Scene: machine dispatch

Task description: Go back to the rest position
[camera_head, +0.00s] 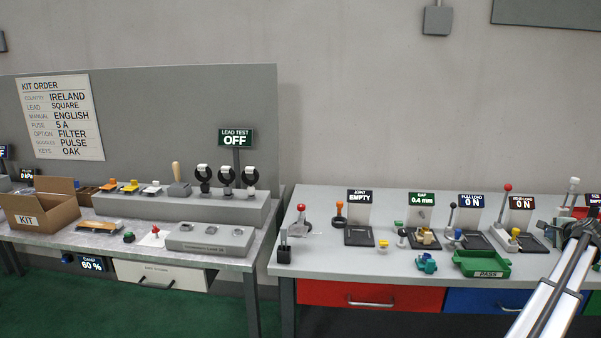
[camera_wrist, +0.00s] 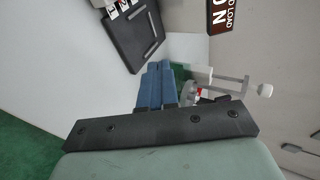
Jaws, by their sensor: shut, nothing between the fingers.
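My gripper (camera_wrist: 157,68) shows in the wrist view as two blue fingers side by side, shut with nothing between them. It is above the right part of the grey bench, with a dark plate (camera_wrist: 133,38) beyond its tips. A metal stand with a white-knobbed lever (camera_wrist: 263,90) is just right of the fingers; I cannot tell whether they touch. In the head view my arm comes in from the lower right, its end (camera_head: 581,226) near the right-hand stations. The fingers themselves are not clear there.
The right bench (camera_head: 330,255) carries several stations with signs and levers, including a red-knobbed lever (camera_head: 507,188) near my arm. A green PASS tray (camera_head: 482,264) stands at its front. The left bench holds an open KIT box (camera_head: 50,220).

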